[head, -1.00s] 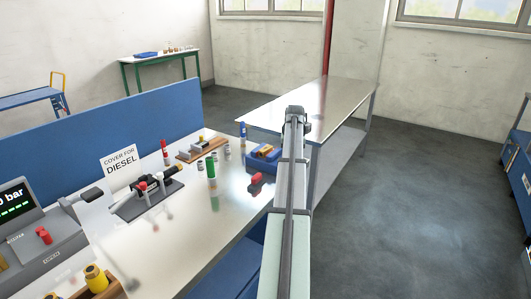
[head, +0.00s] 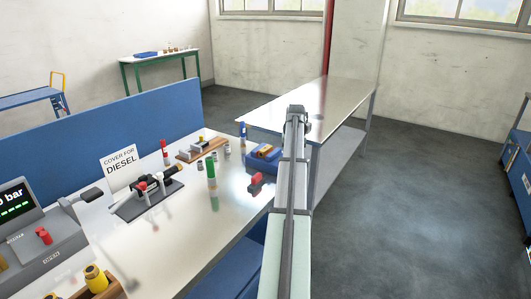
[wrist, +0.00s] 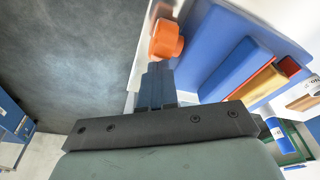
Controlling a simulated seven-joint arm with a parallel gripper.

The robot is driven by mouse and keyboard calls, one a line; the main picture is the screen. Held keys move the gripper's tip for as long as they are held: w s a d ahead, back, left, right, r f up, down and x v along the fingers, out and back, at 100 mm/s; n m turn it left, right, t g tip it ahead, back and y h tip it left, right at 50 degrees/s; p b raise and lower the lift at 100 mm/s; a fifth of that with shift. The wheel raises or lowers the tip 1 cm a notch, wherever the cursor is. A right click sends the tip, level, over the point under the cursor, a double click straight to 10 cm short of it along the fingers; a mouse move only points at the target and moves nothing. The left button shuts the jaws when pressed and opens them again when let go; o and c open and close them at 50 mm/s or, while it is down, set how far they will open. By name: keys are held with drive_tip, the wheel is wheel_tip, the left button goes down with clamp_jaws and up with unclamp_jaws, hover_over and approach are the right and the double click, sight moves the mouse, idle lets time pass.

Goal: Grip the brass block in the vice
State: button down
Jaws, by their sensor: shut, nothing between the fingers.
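The blue vice (head: 264,153) stands near the right end of the steel bench, partly hidden by my arm in the head view. The brass block (wrist: 258,86) sits between its blue jaws, with a strip of red beside it; the vice body (wrist: 236,70) fills the right of the wrist view. A red-orange knob (head: 256,178) is at the vice's near side and also shows in the wrist view (wrist: 167,40). My gripper (wrist: 157,70) is shut and empty, its fingertips just short of or against the knob; I cannot tell if they touch. My arm hides most of it in the head view.
A black fixture (head: 148,195), a sign (head: 120,160) and a gauge unit (head: 40,235) are farther left. A blue panel (head: 110,128) backs the bench. Bare floor lies to the right.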

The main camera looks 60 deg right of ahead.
drive_tip(key=shift+r, duration=0.7)
drive_tip(key=shift+a, duration=0.1)
drive_tip(key=shift+a, duration=1.1)
drive_tip(key=shift+x, duration=0.8)
idle(0.4)
drive_tip(key=shift+s+d+f, duration=0.1)
drive_tip(key=shift+d, duration=0.35)
idle(1.4)
